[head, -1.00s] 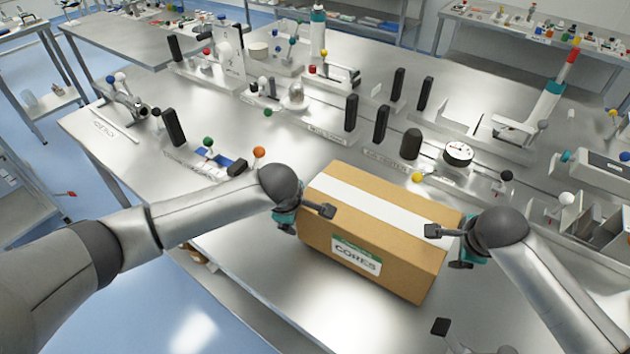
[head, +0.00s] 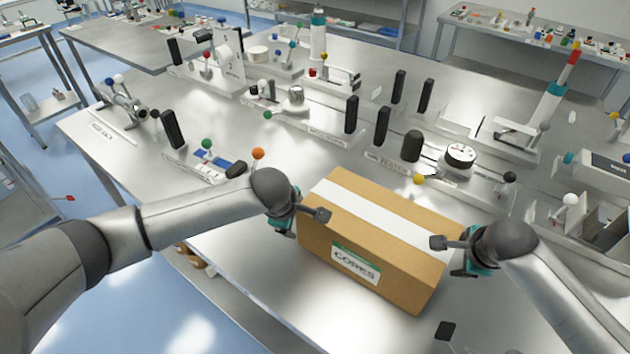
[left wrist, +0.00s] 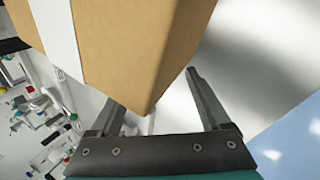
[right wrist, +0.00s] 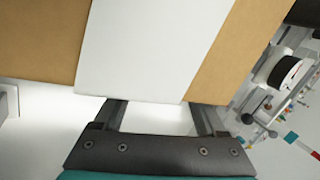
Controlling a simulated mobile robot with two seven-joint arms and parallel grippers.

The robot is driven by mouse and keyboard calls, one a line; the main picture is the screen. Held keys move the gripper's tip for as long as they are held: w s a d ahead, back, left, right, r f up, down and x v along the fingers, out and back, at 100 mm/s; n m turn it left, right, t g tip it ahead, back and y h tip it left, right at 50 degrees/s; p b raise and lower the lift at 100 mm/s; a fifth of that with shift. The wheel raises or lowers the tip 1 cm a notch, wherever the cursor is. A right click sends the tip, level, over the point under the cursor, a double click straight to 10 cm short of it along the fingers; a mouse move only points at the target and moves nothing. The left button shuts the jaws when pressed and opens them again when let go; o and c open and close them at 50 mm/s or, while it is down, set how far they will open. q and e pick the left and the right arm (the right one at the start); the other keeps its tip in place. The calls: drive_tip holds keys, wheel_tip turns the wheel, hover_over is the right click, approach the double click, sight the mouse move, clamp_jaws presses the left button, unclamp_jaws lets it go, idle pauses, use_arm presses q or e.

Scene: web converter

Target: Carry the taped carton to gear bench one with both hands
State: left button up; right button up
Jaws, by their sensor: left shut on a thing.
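The brown taped carton (head: 385,248) has a white tape strip along its top and a "CORES" label on its front. It is over the near part of the metal bench; I cannot tell if it touches the surface. My left gripper (head: 318,214) is at its left end, shut on the carton, whose corner (left wrist: 150,85) lies between the fingers in the left wrist view. My right gripper (head: 440,242) is at its right end, one finger above the top. In the right wrist view its fingers (right wrist: 160,115) are apart, tips hidden by the carton.
The metal bench (head: 265,240) has bare surface left of the carton. Behind it stand black upright posts (head: 382,125), a round dial (head: 460,156) and lever knobs, including a yellow one (head: 419,179). Grey bins (head: 590,222) are at right. A second bench (head: 130,40) stands at back left.

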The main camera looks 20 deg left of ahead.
use_arm(q)
drive_tip(key=shift+a+r, duration=0.15)
drive_tip(key=shift+a, duration=0.5)
use_arm(e)
drive_tip(key=shift+d+r, duration=0.2)
drive_tip(key=shift+d, duration=0.5)
use_arm(q)
drive_tip(key=o, duration=0.4)
drive_tip(key=shift+a, duration=0.25)
use_arm(e)
drive_tip(key=shift+d, duration=0.25)
use_arm(q)
drive_tip(key=shift+s, duration=0.1)
use_arm(e)
drive_tip(key=o, duration=0.4)
drive_tip(key=shift+w, duration=0.1)
use_arm(q)
drive_tip(key=v, duration=1.1)
drive_tip(key=shift+s+r, duration=0.2)
drive_tip(key=shift+r, duration=0.1)
use_arm(e)
drive_tip(key=v, duration=1.2)
